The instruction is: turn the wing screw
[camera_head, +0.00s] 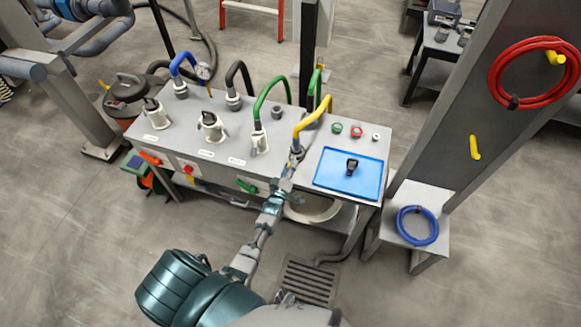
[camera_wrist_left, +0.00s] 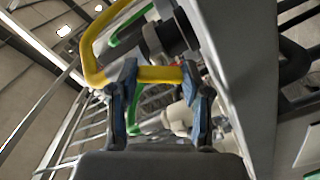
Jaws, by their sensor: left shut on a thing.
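My left gripper (camera_head: 294,160) reaches the front of the grey bench, just below the lower end of a yellow hose (camera_head: 313,118). In the left wrist view, the two blue-grey fingertips of the gripper (camera_wrist_left: 160,76) are apart and shut on a short yellow bar (camera_wrist_left: 158,74) that spans between them. The yellow hose (camera_wrist_left: 92,52) curves just behind the left finger; I cannot tell whether the bar belongs to it or is the wing screw. No wing screw stands out clearly elsewhere. My right gripper is not in view.
The bench (camera_head: 222,130) carries several hose fittings, with blue (camera_head: 180,57), black (camera_head: 236,72) and green (camera_head: 265,93) hoses. A blue tray (camera_head: 333,180) with a black object (camera_head: 352,167) lies right of the gripper. A grey post (camera_head: 462,130) stands farther right.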

